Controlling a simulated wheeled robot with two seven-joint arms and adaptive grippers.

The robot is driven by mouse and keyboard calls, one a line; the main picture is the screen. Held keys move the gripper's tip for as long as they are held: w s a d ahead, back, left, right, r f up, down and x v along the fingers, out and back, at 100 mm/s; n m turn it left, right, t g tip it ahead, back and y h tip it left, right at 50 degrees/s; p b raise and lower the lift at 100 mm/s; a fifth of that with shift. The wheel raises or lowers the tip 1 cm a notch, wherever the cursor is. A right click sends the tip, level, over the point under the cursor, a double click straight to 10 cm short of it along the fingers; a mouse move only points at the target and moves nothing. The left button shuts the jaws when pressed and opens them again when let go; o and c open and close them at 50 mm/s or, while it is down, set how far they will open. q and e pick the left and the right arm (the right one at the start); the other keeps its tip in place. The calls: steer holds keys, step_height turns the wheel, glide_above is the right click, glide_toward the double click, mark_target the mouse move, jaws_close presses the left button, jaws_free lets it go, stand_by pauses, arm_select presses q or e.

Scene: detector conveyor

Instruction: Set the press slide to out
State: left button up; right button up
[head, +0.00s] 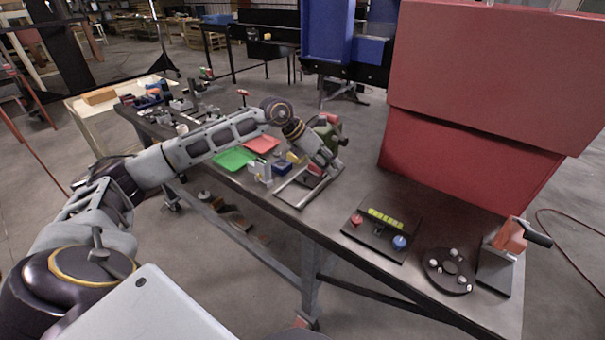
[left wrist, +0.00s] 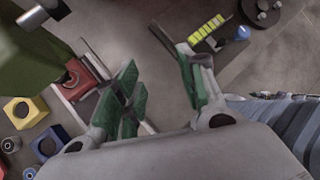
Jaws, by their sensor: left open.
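The press (head: 328,131) is a green machine on the workbench, partly hidden behind my left arm. It also shows at the upper left of the left wrist view (left wrist: 35,60). Its slide shows as a red block with a round hole (left wrist: 80,79) beside a pale metal rail (left wrist: 98,62), close under the press. In the head view the metal frame (head: 289,199) reaches towards the bench's front edge. My left gripper (head: 322,160) hangs over this frame. Its green-padded fingers (left wrist: 158,88) are apart with nothing between them, to the right of the red block. My right gripper is out of view.
Yellow (left wrist: 17,112) and blue nut-shaped pieces lie left of the slide. Green (head: 234,158) and red trays (head: 262,145) lie further left on the bench.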

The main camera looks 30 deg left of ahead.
mark_target(304, 175)
arm_select(q)
steer(key=s+a+r+n+g+y, duration=0.1)
steer(key=a+y, duration=0.3)
steer(key=a, duration=0.9)
steer(key=shift+r+y, duration=0.3)
steer(key=shift+s+f, duration=0.1)
steer(key=shift+p+x, duration=1.1)
steer(key=shift+x, duration=5.7)
steer(key=shift+c, duration=0.5)
jaws_close()
